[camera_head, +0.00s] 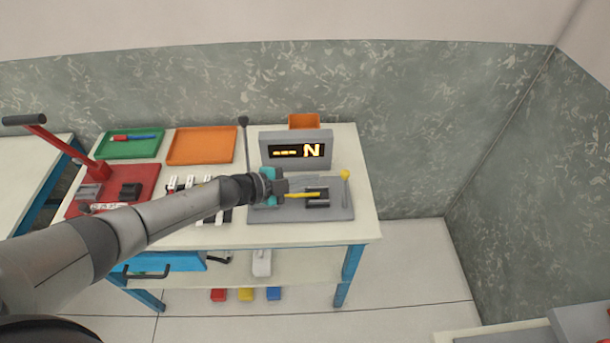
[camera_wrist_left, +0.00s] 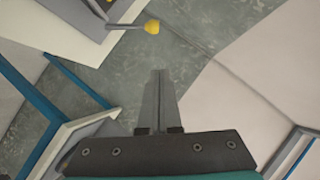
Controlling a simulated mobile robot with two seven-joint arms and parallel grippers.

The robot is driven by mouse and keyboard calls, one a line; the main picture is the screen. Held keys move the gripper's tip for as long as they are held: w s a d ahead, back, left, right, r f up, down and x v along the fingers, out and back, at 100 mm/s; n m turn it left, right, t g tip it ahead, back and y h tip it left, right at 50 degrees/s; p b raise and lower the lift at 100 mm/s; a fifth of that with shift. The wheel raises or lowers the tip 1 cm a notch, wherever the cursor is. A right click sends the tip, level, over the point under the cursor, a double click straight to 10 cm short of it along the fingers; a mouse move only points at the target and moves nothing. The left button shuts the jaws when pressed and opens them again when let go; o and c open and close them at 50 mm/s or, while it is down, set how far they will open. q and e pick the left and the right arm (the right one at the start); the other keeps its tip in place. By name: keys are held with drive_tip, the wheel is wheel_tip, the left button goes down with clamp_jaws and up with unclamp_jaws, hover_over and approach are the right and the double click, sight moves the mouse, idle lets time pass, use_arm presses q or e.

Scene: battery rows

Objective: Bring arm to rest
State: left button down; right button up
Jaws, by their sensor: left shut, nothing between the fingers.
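My left arm comes in from the left in the head view and reaches over the white table (camera_head: 365,215). My left gripper (camera_head: 283,186) is above the front of the grey device there. In the left wrist view the two fingers of the left gripper (camera_wrist_left: 159,75) lie together, shut and empty. A yellow knob (camera_wrist_left: 152,26) on a thin rod shows beyond the fingertips. The same yellow knob shows right of the gripper in the head view (camera_head: 345,175). My right gripper is not in view.
The grey device has a lit display (camera_head: 297,151) and a flat base plate (camera_head: 340,212). A green tray (camera_head: 145,151), an orange tray (camera_head: 200,146) and a red press (camera_head: 100,172) stand to the left. A grey stone wall (camera_head: 420,110) rises behind.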

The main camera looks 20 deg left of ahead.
use_arm(q)
drive_tip(key=shift+s+a+r, duration=0.25)
drive_tip(key=shift+s+a, duration=0.05)
drive_tip(key=shift+a, duration=0.05)
idle(0.3)
